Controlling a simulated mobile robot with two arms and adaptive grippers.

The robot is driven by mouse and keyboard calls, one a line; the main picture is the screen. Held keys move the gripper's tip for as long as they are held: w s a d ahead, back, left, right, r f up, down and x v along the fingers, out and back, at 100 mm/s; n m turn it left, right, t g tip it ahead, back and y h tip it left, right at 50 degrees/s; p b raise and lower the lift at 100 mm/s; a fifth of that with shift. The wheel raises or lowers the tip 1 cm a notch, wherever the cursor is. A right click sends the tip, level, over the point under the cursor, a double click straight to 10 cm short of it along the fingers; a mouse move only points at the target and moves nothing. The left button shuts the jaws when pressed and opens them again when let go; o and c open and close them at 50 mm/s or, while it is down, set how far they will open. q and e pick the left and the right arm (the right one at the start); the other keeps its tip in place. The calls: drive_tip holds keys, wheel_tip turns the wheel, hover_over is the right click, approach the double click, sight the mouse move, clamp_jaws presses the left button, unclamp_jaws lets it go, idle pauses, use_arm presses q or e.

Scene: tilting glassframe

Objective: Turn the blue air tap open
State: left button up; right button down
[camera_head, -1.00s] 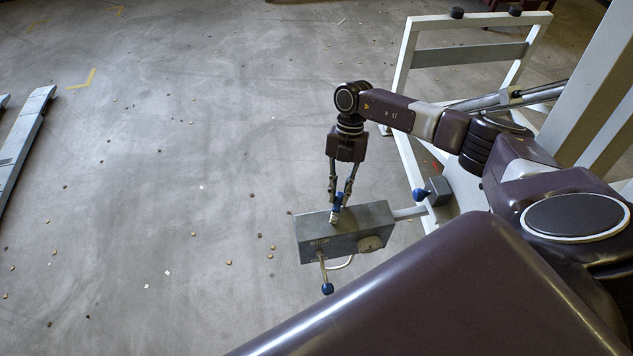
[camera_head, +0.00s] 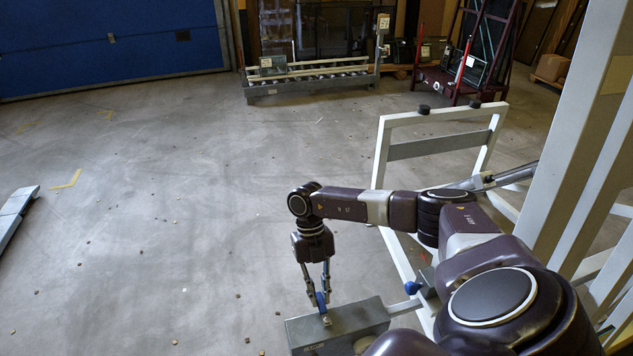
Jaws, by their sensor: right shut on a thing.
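The blue air tap (camera_head: 320,300) stands on top of a grey box (camera_head: 349,320) at the bottom middle of the head view. My right gripper (camera_head: 317,291) points down from above, and its fingers are closed around the tap's blue handle. The fingers hide part of the handle, so its exact angle is hard to tell. The box is cut off by the bottom edge, and my right arm covers part of it. My left gripper is not in view.
A second blue knob (camera_head: 411,288) sits right of the box, near the white tilting frame (camera_head: 381,160). A roller conveyor (camera_head: 310,84) and a dark red rack (camera_head: 460,85) stand at the back. The concrete floor to the left is mostly open.

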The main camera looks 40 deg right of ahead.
drive_tip(key=shift+w, duration=0.1)
drive_tip(key=c, duration=1.9)
unclamp_jaws()
drive_tip(key=shift+r, duration=0.1)
drive_tip(key=v, duration=1.1)
drive_tip(key=shift+w+d+r, duration=0.1)
drive_tip(key=shift+w+r, duration=0.05)
drive_tip(key=shift+r, duration=0.2)
